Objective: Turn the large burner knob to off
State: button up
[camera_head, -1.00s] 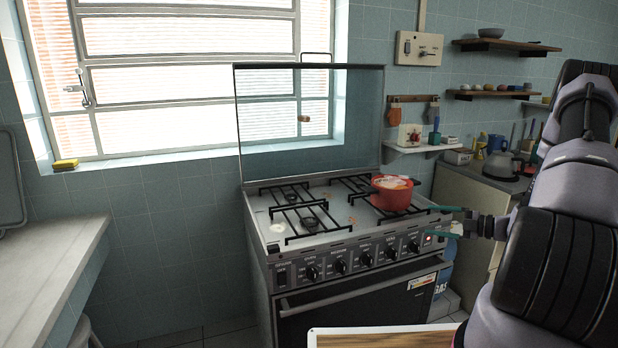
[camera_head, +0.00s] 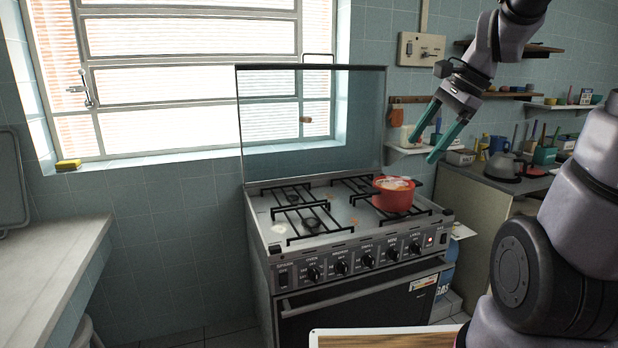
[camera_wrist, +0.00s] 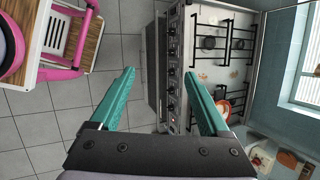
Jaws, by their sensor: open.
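The large burner knob (camera_head: 415,247) is the black knob under the LARGE label, rightmost in the row on the stove's front panel, beside a small red light. I cannot read its exact setting. My gripper (camera_head: 423,150) is raised above the stove's right side, higher than the knob and apart from it. Its teal fingers are spread and empty, pointing down and left. In the wrist view the open fingers (camera_wrist: 158,72) frame the floor and the stove's front edge. The knob row (camera_wrist: 172,72) shows there partly beside the right finger.
A red pot (camera_head: 393,195) stands on the right side of the stove (camera_head: 335,222). The glass lid (camera_head: 310,120) is upright behind. A side counter (camera_head: 470,185) with a kettle (camera_head: 505,167) is at right. A wooden board (camera_head: 385,338) lies in front. Shelves are on the wall.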

jog(key=s+r+n+t+h, duration=0.2)
jog(key=s+r+n+t, duration=0.1)
jog(key=s+r+n, duration=0.3)
jog(key=s+n, duration=0.2)
jog(key=n, duration=0.1)
jog(key=shift+t, duration=0.4)
jog(key=shift+s+d+r+n+t+h, duration=0.2)
jog(key=shift+s+r+n+t+h, duration=0.15)
jog(key=shift+n, duration=0.45)
jog(key=w+d+f+m+g+y, duration=0.1)
jog(key=w+f+m+g+y, duration=0.25)
jog(key=w+f, duration=0.6)
jog(key=w+d+f+m+g+y, duration=0.15)
jog(key=w+f+m+y, duration=0.25)
jog(key=w+f, duration=0.55)
jog(key=w+d+f+m+t+y, duration=0.2)
jog(key=w+d+f+m+t, duration=0.3)
jog(key=f, duration=0.6)
jog(key=w+d+f+m+t+y, duration=0.1)
jog(key=w+d+f+m+t, duration=0.3)
jog(key=w+d+f+m, duration=0.55)
jog(key=m+t+h, duration=0.6)
send_near(418, 249)
jog(key=x, duration=0.6)
jog(key=f+x, duration=0.1)
jog(key=x, duration=0.1)
jog(key=shift+w+d, duration=0.2)
jog(key=shift+w, duration=0.35)
